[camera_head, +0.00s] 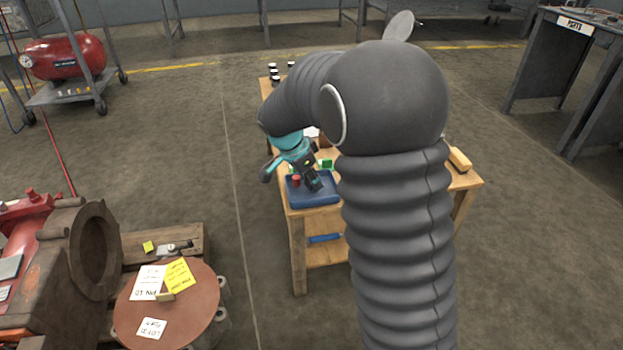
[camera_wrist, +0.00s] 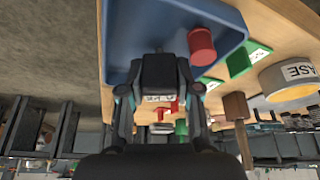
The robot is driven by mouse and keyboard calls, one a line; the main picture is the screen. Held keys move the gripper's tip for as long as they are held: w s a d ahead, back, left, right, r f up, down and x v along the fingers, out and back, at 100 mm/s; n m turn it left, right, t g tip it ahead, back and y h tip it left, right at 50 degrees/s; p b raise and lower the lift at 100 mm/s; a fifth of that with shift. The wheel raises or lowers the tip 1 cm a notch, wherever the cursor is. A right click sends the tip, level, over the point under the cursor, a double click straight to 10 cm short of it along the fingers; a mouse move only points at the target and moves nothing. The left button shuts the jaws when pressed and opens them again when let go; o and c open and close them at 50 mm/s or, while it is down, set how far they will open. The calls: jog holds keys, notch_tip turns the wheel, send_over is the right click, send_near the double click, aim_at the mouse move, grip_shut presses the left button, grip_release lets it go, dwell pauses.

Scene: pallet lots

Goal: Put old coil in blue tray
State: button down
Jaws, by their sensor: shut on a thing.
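A dark block with a pale label, which looks like the old coil (camera_wrist: 158,72), sits between the fingers of my gripper (camera_wrist: 157,92) in the wrist view. My gripper (camera_head: 309,178) is shut on it. The blue tray (camera_head: 322,201) lies on the wooden bench in the head view. The gripper and the dark block are over the tray there. In the wrist view the tray (camera_wrist: 120,50) is behind the block. A red cylinder (camera_wrist: 201,45) is in the tray beside the block. I cannot tell whether the block touches the tray floor.
The wooden bench (camera_head: 467,181) also holds green pieces (camera_wrist: 249,58) and a labelled round tin (camera_wrist: 288,80) beside the tray. Several dark-topped jars (camera_head: 274,73) stand at its far end. A round brown top with notes (camera_head: 190,305) stands front left. Open floor lies between.

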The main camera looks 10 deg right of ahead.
jog(key=c, duration=0.8)
grip_release()
jog(key=shift+r, duration=0.2)
jog(key=p+v, duration=0.2)
jog(key=v, duration=0.9)
jog(key=s+d+r+n+t+y, duration=0.1)
jog(key=s+d+r+n, duration=0.15)
jog(key=s, duration=0.45)
jog(key=s+d+r+n+y, duration=0.1)
jog(key=s+d+r+n, duration=0.2)
jog(key=s, duration=0.4)
jog(key=s+f+n+t+y, duration=0.2)
jog(key=s+n, duration=0.6)
jog(key=s, duration=0.7)
jog(key=shift+t, duration=0.4)
jog(key=shift+a, duration=0.15)
